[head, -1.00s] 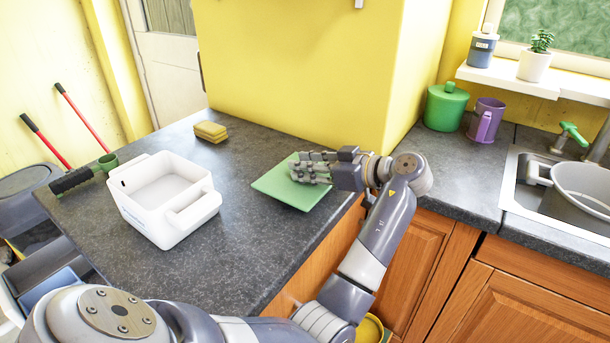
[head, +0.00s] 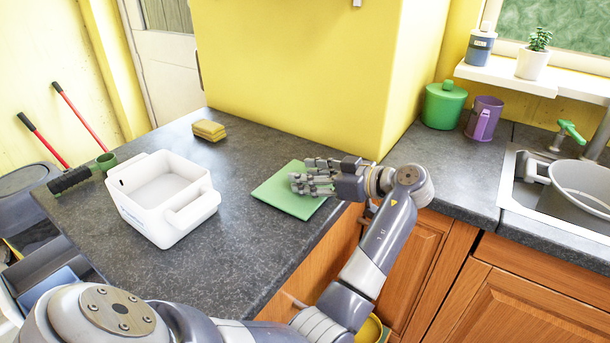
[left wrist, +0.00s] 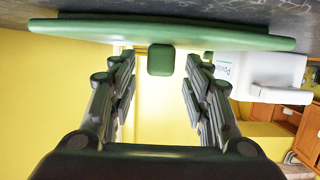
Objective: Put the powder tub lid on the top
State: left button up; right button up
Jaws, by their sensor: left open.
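The green lid (head: 285,200) lies flat on the dark counter near its right edge. In the left wrist view the lid (left wrist: 230,38) spans the top, with its green knob (left wrist: 161,60) sticking out. My left gripper (head: 312,177) is over the lid, its fingers open. The wrist view shows the fingertips (left wrist: 160,66) on either side of the knob, with gaps visible. The white powder tub (head: 165,200) stands open and empty on the counter, left of the lid. It also shows in the wrist view (left wrist: 272,72). My right gripper is in neither view.
A yellow sponge (head: 209,130) lies behind the tub. A yellow wall block (head: 290,70) rises behind the lid. A green canister (head: 443,106) and purple mug (head: 484,118) stand far right. The counter between tub and lid is clear.

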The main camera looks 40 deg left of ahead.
pick_arm(q)
jog(key=v, duration=0.6)
jog(key=shift+d+r, duration=0.1)
jog(key=shift+d, duration=0.1)
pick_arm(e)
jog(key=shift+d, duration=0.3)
pick_arm(q)
jog(key=shift+r, duration=0.1)
